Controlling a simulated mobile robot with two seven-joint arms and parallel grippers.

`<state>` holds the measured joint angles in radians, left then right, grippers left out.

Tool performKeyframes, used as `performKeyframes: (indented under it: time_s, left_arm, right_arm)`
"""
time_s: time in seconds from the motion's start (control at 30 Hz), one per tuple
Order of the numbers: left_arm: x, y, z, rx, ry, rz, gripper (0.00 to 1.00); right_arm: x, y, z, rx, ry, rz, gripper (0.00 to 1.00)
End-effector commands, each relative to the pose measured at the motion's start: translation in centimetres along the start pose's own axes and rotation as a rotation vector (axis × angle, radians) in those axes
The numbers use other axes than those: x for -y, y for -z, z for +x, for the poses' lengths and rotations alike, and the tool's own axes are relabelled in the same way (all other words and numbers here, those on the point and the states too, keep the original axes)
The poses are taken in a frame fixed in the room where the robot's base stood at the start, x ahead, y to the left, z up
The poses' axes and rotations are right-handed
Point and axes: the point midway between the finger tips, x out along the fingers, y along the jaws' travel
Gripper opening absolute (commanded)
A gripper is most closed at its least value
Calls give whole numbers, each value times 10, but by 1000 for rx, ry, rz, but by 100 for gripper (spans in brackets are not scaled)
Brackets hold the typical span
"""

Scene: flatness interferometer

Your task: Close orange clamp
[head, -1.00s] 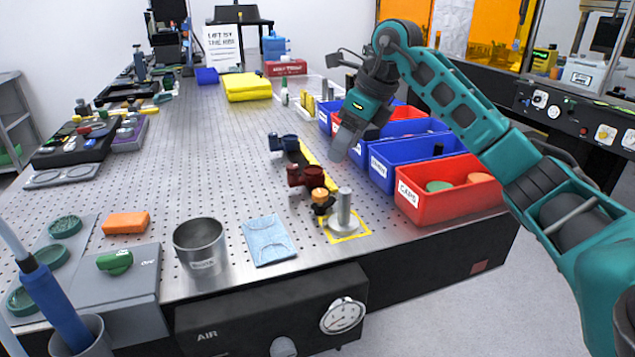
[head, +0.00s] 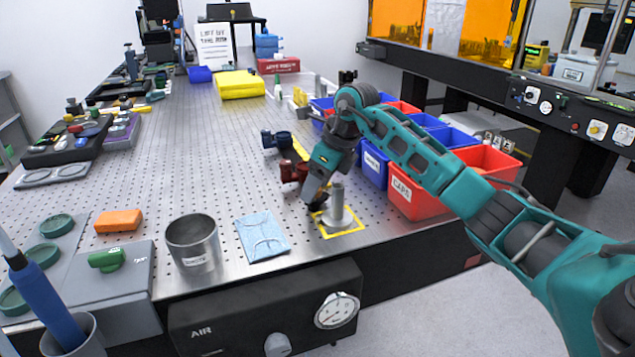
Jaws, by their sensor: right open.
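My right gripper (head: 316,196) points down at the row of clamps near the front right of the optical table, just left of the grey metal post. It is open. It stands over the spot of the small orange clamp and hides nearly all of it, so I cannot tell whether they touch or how the clamp's handle stands. The dark red clamp (head: 292,172) sits just behind and to the left of the gripper. The dark blue clamp (head: 276,140) is farther back. My left gripper is not in view.
The grey post (head: 338,206) stands in a yellow-outlined square, close to the right gripper. Red and blue bins (head: 410,197) line the table's right edge under my right arm. A blue cloth (head: 262,238) and a metal cup (head: 193,243) lie to the left. The middle of the table is clear.

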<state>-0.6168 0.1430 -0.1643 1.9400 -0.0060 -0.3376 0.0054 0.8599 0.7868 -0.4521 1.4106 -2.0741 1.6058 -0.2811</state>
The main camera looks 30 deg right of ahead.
Motion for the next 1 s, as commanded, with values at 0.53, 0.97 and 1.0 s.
performKeyframes:
  time_s: [0.53, 0.97, 1.0]
  left_arm:
    - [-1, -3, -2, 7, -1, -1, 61]
    - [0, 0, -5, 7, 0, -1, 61]
    - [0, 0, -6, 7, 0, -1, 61]
  right_arm:
    - [0, 0, 0, 0, -1, 0, 12]
    - [-1, 0, -2, 0, 22, 53, 5]
    - [-1, -1, -2, 0, 29, 70, 5]
